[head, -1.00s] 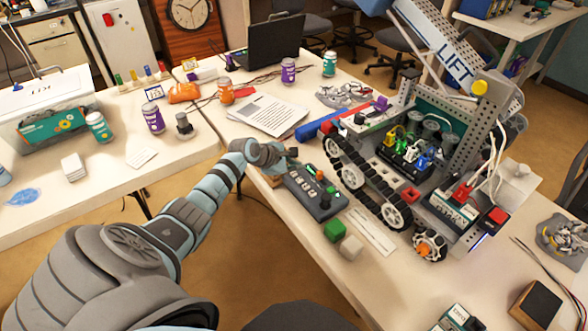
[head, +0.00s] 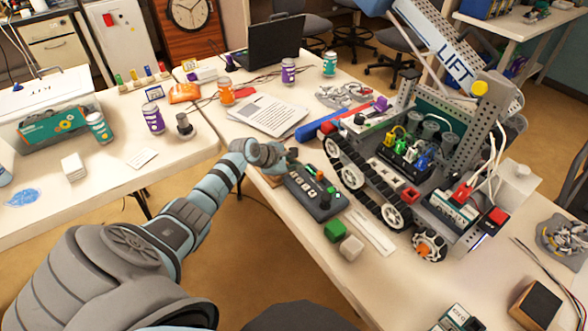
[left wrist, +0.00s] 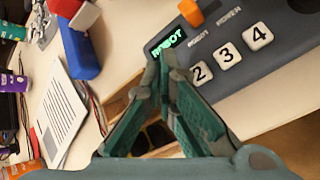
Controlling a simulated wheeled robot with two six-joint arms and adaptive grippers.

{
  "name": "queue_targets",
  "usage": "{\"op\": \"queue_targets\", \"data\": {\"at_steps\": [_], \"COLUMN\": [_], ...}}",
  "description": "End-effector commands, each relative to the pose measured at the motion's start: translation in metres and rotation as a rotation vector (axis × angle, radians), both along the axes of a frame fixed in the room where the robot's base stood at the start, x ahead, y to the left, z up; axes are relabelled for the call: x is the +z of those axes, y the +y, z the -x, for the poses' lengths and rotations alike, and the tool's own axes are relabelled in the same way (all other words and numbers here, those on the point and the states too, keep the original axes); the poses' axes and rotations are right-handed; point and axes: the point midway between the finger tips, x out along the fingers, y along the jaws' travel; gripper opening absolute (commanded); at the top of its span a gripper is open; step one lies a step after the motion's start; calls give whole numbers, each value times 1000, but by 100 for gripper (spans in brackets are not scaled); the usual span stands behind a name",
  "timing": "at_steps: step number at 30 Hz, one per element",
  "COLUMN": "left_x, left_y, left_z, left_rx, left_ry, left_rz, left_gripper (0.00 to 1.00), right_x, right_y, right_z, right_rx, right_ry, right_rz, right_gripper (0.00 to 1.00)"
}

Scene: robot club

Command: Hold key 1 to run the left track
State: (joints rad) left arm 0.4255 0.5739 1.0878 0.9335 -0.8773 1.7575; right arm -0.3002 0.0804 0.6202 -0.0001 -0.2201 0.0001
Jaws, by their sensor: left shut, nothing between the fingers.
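The dark grey control box (head: 318,202) lies on the table in front of the tracked robot (head: 385,185). Key 1 is hidden behind my fingertips, in line with the other keys. My right gripper is not in view.
Green (head: 334,230) and pale (head: 351,248) blocks lie at the table's front edge beside the control box. A blue bar (head: 318,124) and printed paper (head: 268,116) lie behind it. An orange knob (left wrist: 191,12) stands on the box near the display.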

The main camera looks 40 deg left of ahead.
Motion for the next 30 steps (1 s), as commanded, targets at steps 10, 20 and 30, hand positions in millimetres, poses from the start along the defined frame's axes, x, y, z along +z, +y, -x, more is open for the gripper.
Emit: {"op": "queue_targets", "data": {"at_steps": [10,20,30], "left_x": [-3,-8,-11], "left_y": [0,0,0], "left_z": [0,0,0], "left_rx": [1,0,0], "left_ry": [0,0,0], "left_rz": [1,0,0], "left_gripper": [0,0,0], "right_x": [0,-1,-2], "right_y": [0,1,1], "right_z": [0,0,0], "right_rx": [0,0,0], "right_ry": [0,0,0], "right_rz": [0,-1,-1], "right_gripper": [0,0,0]}}
